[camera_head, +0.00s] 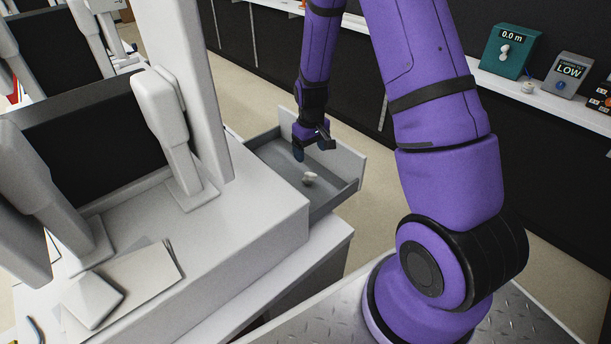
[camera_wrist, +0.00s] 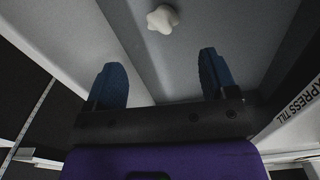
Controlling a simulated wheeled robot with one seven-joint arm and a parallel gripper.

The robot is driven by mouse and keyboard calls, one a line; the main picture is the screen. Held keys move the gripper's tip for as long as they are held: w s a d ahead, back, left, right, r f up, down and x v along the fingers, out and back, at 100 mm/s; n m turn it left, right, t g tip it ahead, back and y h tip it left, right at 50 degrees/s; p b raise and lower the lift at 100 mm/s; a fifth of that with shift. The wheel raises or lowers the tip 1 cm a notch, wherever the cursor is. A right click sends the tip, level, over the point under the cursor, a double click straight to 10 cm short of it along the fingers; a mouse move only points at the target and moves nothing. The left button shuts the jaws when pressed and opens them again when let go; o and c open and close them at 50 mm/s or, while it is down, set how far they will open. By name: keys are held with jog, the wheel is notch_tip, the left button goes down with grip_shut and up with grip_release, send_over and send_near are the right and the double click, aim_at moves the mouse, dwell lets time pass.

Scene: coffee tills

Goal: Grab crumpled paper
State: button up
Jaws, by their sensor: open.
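The crumpled paper (camera_head: 310,179) is a small white lump lying on the floor of an open grey drawer (camera_head: 331,199). In the wrist view the crumpled paper (camera_wrist: 163,18) shows at the top, ahead of the fingers and roughly between them in line. My gripper (camera_head: 312,147) is over the drawer, above and behind the paper in the head view. In the wrist view my gripper (camera_wrist: 164,84) has its two blue fingers wide apart with nothing between them.
The drawer sticks out from a white till counter (camera_head: 265,215). Its raised walls surround the paper. White till stands (camera_head: 166,120) and loose sheets (camera_head: 140,282) are on the left. A dark counter with a white top (camera_head: 500,84) runs along the right. Floor lies between.

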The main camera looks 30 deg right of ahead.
aim_at(310, 174)
jog(key=shift+a+f, duration=0.2)
jog(key=shift+f, duration=4.9)
jog(key=c, duration=1)
